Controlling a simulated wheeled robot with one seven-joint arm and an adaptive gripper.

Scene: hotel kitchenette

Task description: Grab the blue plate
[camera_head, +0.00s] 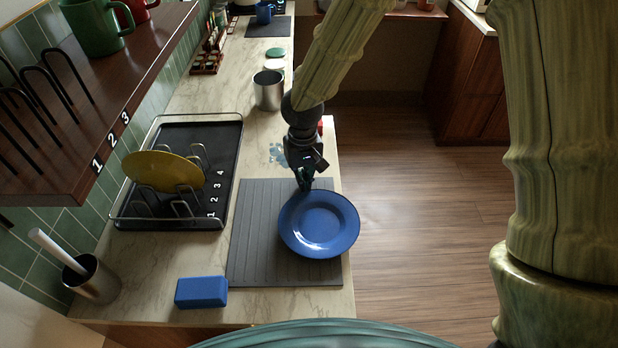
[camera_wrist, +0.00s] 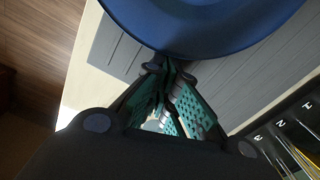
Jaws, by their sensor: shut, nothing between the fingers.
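The blue plate (camera_head: 320,224) lies on a dark grey ribbed mat (camera_head: 262,262) near the counter's right edge. My gripper (camera_head: 305,184) is at the plate's far rim in the head view, pointing down. In the wrist view the plate (camera_wrist: 205,22) fills the top, and my gripper (camera_wrist: 168,68) has its fingertips together close to its rim. The fingers are shut with nothing between them. I cannot tell whether they touch the rim.
A black dish rack (camera_head: 178,218) with a yellow plate (camera_head: 163,171) stands left of the mat. A blue sponge-like block (camera_head: 201,292) lies in front. A metal canister (camera_head: 268,90) stands behind my gripper. The counter's right edge drops to the floor.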

